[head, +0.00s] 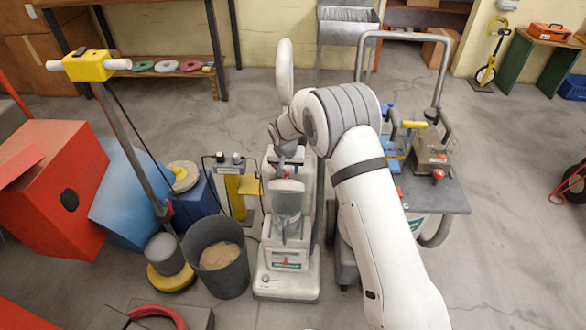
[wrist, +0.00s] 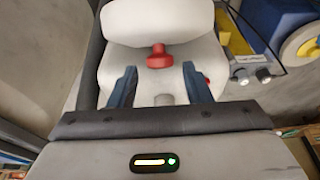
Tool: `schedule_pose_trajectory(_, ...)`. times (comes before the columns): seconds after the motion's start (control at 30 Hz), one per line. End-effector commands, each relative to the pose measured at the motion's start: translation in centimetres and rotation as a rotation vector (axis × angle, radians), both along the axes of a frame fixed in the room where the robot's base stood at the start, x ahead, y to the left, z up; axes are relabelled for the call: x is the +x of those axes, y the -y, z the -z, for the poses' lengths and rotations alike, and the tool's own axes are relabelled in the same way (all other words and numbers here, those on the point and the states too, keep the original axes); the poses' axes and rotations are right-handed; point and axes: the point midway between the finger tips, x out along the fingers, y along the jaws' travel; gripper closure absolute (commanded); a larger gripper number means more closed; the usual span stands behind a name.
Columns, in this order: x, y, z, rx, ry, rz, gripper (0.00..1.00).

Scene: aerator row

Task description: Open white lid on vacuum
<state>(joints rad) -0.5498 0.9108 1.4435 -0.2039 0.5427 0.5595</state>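The white upright vacuum (head: 287,285) stands on the floor near the centre of the head view, with a clear section in its middle. In the wrist view, its white upper part, likely the lid (wrist: 160,22), fills the top middle and has a red knob (wrist: 159,60) at its lower edge. My gripper (wrist: 160,72) is open, its two dark blue fingers apart to the left and right of the knob. I cannot tell how deep the fingers reach. In the head view, my arm's end is over the vacuum's upper part and hides some of it.
A dark grey bin (head: 217,255) stands close left of the vacuum, with a yellow-headed floor machine (head: 88,66) beyond it. A grey cart (head: 450,190) with tools is close on the right. Open floor (head: 520,260) lies at the far right.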

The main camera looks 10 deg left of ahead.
Motion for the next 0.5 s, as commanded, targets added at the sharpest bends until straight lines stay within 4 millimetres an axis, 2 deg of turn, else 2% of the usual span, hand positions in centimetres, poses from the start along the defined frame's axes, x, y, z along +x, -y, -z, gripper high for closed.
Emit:
schedule_pose_trajectory(0.27, -0.1, -0.1, -0.3, 0.0, -0.001, -0.001, 0.55)
schedule_pose_trajectory(0.5, -0.8, 0.1, -3.8, 0.001, 0.002, 0.0, 0.55)
